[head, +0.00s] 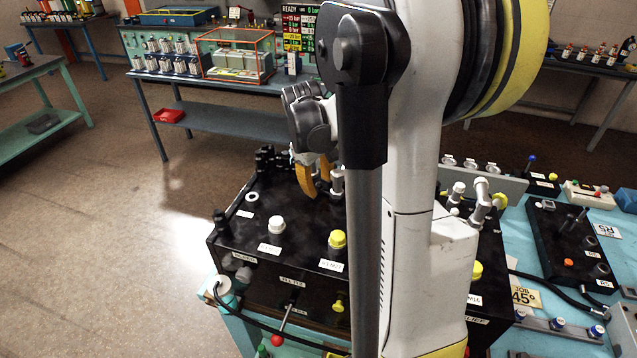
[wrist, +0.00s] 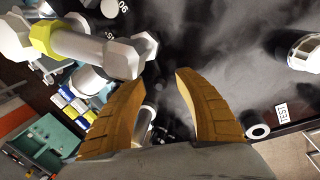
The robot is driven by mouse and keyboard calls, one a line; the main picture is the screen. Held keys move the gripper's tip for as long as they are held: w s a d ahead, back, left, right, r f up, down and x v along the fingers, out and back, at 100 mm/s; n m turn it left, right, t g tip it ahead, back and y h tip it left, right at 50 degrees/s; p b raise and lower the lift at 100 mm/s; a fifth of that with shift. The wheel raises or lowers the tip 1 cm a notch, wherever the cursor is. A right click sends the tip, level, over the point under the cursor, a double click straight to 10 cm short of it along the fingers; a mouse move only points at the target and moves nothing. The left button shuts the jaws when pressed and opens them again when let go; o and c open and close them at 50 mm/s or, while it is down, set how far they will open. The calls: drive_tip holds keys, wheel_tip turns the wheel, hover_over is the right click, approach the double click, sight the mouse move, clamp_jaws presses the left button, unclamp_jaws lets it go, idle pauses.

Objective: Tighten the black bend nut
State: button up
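My gripper (head: 319,188) has two orange fingers and hangs over the back of the black manifold block (head: 305,228). In the wrist view its fingers (wrist: 160,80) are spread apart, with nothing clamped between them. A grey fitting and dark parts show farther off, between the finger bases. A silver fitting (head: 338,186) stands just right of the fingers in the head view. A grey bend with a hex nut (wrist: 128,57) is close to the left finger in the wrist view. Black fittings (head: 272,160) cluster at the block's back left. I cannot tell which part is the black bend nut.
White (head: 277,226) and yellow (head: 337,240) caps stand on the block. A red-knobbed lever (head: 277,339) and a black hose are at its front. My arm hides the block's middle. A blue bench (head: 560,260) with a black panel lies right. Open floor is left.

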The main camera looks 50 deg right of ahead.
wheel_tip(320, 180, up, 12)
drive_tip(key=a, duration=0.2)
drive_tip(key=shift+a, duration=0.15)
idle(0.4)
drive_tip(key=shift+f, duration=0.1)
